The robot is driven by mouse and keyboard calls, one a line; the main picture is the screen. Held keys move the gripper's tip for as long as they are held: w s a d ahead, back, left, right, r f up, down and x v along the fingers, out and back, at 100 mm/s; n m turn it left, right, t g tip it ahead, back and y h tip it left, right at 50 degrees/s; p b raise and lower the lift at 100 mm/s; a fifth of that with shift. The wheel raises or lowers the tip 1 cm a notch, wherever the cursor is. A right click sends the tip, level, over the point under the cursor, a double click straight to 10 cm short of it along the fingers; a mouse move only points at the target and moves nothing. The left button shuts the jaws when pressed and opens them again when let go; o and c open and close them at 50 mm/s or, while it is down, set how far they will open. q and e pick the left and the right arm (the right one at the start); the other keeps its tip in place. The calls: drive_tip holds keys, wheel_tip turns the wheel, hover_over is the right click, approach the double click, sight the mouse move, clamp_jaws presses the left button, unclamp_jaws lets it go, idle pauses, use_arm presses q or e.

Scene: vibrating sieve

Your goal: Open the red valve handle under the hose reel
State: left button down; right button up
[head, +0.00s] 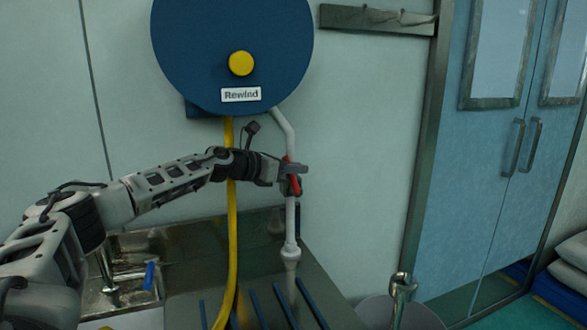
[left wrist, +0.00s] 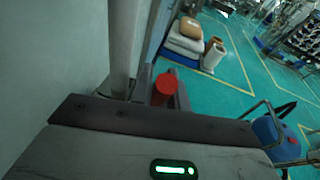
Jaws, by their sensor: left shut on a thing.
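The blue hose reel (head: 232,50) with a yellow knob and a "Rewind" label is on the wall in the head view. A white pipe (head: 291,215) runs down below it. The red valve handle (head: 291,178) is on this pipe, and its end shows as a red cylinder in the left wrist view (left wrist: 164,88). My left gripper (head: 292,180) is shut on the red handle, with its fingers beside the pipe. The gripper hides part of the handle and the valve body. My right gripper is not in view.
A yellow hose (head: 232,230) hangs from the reel, behind my left arm. A metal sink (head: 130,275) with a blue-handled tap is below. Blue double doors (head: 490,150) are at the right. A metal rail (head: 375,19) is on the wall.

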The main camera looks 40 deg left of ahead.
use_arm(q)
drive_tip(key=c, duration=1.4)
unclamp_jaws()
drive_tip(key=shift+o, duration=0.2)
drive_tip(key=shift+s, duration=0.1)
